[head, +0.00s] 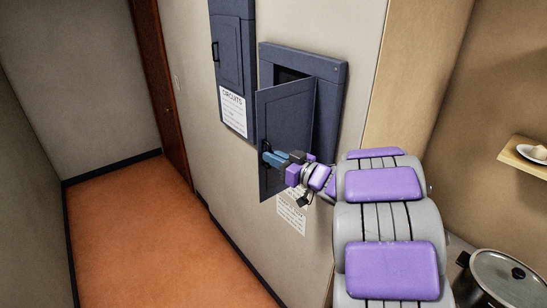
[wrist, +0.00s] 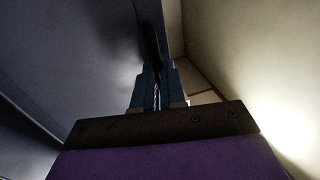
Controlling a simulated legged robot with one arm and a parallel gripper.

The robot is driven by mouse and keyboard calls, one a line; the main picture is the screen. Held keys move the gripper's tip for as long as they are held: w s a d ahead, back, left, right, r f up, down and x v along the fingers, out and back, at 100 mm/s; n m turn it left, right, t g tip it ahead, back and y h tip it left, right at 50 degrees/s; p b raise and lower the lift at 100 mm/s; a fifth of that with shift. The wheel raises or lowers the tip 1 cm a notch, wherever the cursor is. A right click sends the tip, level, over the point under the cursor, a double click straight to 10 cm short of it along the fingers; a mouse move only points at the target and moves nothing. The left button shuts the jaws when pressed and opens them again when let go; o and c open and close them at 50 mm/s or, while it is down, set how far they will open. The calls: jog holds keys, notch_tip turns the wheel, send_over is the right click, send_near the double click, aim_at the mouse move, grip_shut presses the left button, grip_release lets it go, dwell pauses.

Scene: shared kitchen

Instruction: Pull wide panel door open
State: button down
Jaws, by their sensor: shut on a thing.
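The wide panel door (head: 284,118) is a dark blue-grey metal door on a wall box (head: 334,98). It stands partly open, swung out from the box, with a dark gap showing behind its upper part. My gripper (head: 267,157) is at the door's left side, at mid-height. In the wrist view my gripper's blue fingers (wrist: 158,90) are close together around a dark, thin handle (wrist: 152,45) beside the door's face (wrist: 75,60). Most of the handle is hidden by the fingers in the head view.
A narrower closed panel (head: 228,60) with a black handle and a "CIRCUITS" sign (head: 233,110) is on the wall to the left. A pot (head: 498,278) stands at the lower right, below a small shelf (head: 524,158). The orange floor (head: 160,235) at left is clear.

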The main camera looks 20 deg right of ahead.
jog(key=c, duration=1.2)
grip_release()
jog(key=shift+d, duration=0.1)
jog(key=b+v, duration=0.2)
jog(key=v, duration=1.5)
jog(key=shift+d, duration=0.2)
